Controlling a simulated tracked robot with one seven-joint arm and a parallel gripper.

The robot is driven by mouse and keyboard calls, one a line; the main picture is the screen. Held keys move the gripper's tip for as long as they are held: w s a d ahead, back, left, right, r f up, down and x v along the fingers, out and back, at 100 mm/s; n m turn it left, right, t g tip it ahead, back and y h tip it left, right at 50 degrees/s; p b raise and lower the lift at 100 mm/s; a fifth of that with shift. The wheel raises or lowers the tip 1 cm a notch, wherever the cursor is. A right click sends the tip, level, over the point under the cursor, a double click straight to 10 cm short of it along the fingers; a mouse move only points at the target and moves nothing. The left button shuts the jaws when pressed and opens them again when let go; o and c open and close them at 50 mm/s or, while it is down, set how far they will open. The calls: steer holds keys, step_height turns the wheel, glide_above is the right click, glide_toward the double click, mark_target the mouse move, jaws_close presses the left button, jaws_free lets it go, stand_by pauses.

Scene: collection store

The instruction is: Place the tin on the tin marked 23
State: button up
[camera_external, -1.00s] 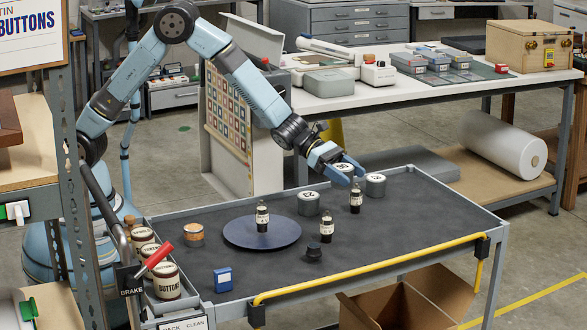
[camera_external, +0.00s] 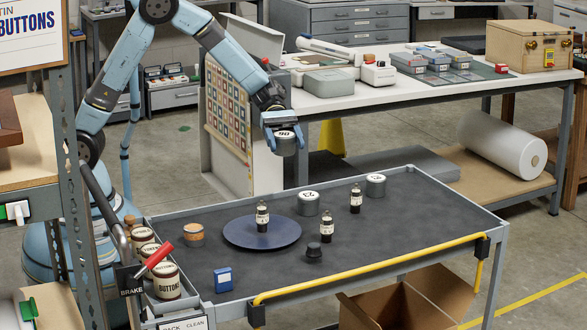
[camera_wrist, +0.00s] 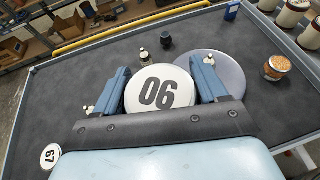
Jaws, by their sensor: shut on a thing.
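My gripper (camera_external: 284,143) is shut on a round grey tin (camera_external: 286,145), held high above the back of the cart. In the wrist view the same tin (camera_wrist: 160,90) has a white lid whose digits look like 06 or 90, between both fingers. A grey tin (camera_external: 308,204) stands on the cart below and slightly right of my gripper. Its lid number is small and seems to be 23. It is hidden in the wrist view. Another tin (camera_external: 375,186) stands further right; in the wrist view its lid (camera_wrist: 50,156) reads 67.
Another bottle (camera_external: 326,227) and a black knob-like piece (camera_external: 314,252) are nearer the front. A dark blue disc (camera_external: 240,232) carries a bottle (camera_external: 262,215). The cart's right end is clear.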

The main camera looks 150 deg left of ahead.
mark_target(291, 155)
steer(key=s+d+m+h, duration=0.2)
steer(key=s+d+h, duration=0.15)
steer(key=s, duration=0.25)
steer(key=shift+g+y, duration=0.3)
steer(key=shift+y, duration=0.15)
steer(key=w+a+f, duration=0.1)
steer(key=w, duration=0.1)
steer(key=w+a+f, duration=0.1)
steer(key=w+a, duration=0.1)
steer(key=w+a+f, duration=0.1)
steer(key=a, duration=0.1)
steer(key=shift+w+a, duration=0.1)
steer(key=shift+w, duration=0.3)
steer(key=w+a+f, duration=0.1)
steer(key=f, duration=0.1)
steer(key=w+a+f, duration=0.1)
steer(key=f, duration=0.1)
steer(key=w+a+f, duration=0.1)
steer(key=shift+w+a+f, duration=0.2)
steer(key=shift+a+f, duration=0.1)
steer(key=shift+f, duration=0.1)
steer(key=shift+w+a+f, duration=0.15)
steer(key=shift+f, duration=1.55)
steer(key=shift+f, duration=0.15)
steer(key=o, duration=1.2)
steer(key=shift+r, duration=0.2)
